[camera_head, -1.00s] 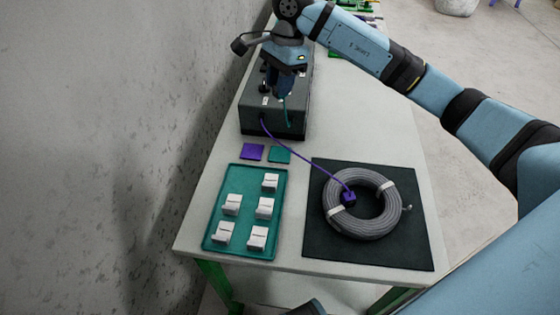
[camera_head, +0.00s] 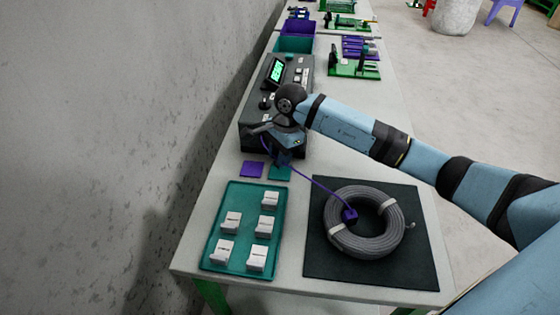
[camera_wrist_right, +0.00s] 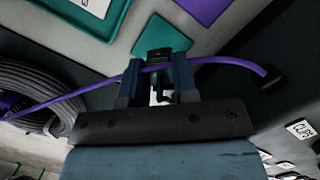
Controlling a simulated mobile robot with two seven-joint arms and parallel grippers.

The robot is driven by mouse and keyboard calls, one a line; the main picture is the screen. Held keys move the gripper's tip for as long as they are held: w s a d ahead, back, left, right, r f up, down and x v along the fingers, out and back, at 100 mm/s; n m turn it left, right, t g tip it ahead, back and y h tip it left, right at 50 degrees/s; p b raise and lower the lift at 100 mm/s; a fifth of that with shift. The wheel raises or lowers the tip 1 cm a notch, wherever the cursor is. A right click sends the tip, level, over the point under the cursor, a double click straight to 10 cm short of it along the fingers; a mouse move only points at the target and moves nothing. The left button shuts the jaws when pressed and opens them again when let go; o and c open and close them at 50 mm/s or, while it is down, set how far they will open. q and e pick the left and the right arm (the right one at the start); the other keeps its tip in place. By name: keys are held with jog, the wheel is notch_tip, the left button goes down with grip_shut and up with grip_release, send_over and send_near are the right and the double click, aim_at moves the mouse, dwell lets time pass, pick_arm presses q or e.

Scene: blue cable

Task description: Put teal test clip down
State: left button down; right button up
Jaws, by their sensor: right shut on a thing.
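My right gripper (camera_head: 283,158) is low over the teal square pad (camera_head: 279,174), just in front of the black test box (camera_head: 262,130). It is shut on the teal test clip, which is mostly hidden by the fingers in the head view. In the right wrist view, the fingers (camera_wrist_right: 158,80) close around a dark piece directly in front of the teal pad (camera_wrist_right: 163,37). I cannot tell whether the clip touches the pad. The purple lead (camera_head: 322,188) runs from the box to a purple clip (camera_head: 349,215) on the grey cable coil (camera_head: 372,243).
A purple square pad (camera_head: 252,169) lies left of the teal one. A teal tray (camera_head: 212,262) with several white blocks is in front. The coil lies on a black mat (camera_head: 418,272). In the right wrist view, the purple lead (camera_wrist_right: 90,92) crosses by the fingers.

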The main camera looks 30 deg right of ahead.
jog(key=shift+f, duration=1.15)
jog(key=shift+f, duration=0.2)
jog(key=o, duration=0.9)
jog(key=shift+r, duration=0.1)
jog(key=r, duration=0.4)
jog(key=d+r, duration=0.1)
jog(key=r, duration=0.3)
jog(key=d+r, duration=0.1)
jog(key=r, duration=0.3)
jog(key=shift+w+d+p, duration=0.1)
jog(key=shift+p, duration=0.25)
